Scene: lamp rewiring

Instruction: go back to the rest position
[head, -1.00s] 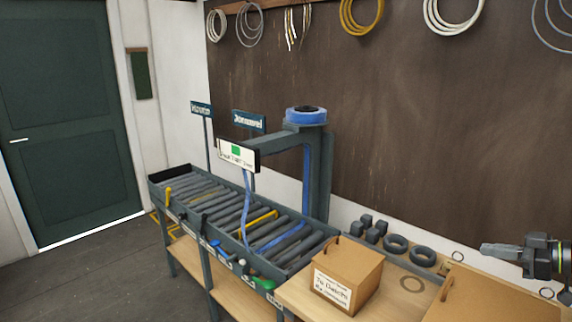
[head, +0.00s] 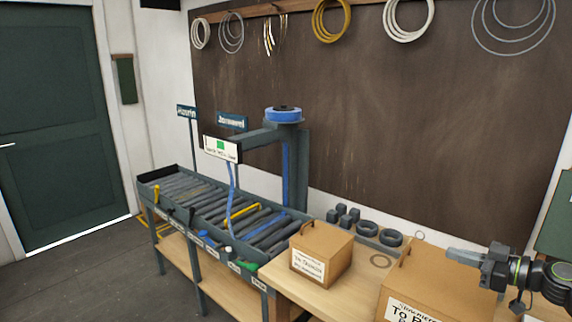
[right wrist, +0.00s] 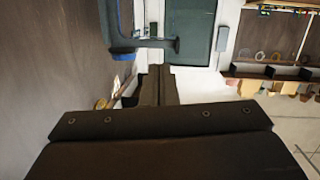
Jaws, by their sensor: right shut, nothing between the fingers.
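My right gripper (head: 468,258) comes in from the right edge in the head view. It is shut and empty, held above the bench near the large cardboard box at the right. In the right wrist view its closed dark fingers (right wrist: 158,85) point away from the camera, with nothing between them. My left gripper is in neither view.
A roller conveyor (head: 215,205) with a blue-topped post (head: 297,160) stands left of centre. A small cardboard box (head: 322,252) and a larger one (head: 400,290) sit on the wooden bench (head: 285,282). Dark rings (head: 390,238) lie behind them. Open floor (head: 95,280) is at the left.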

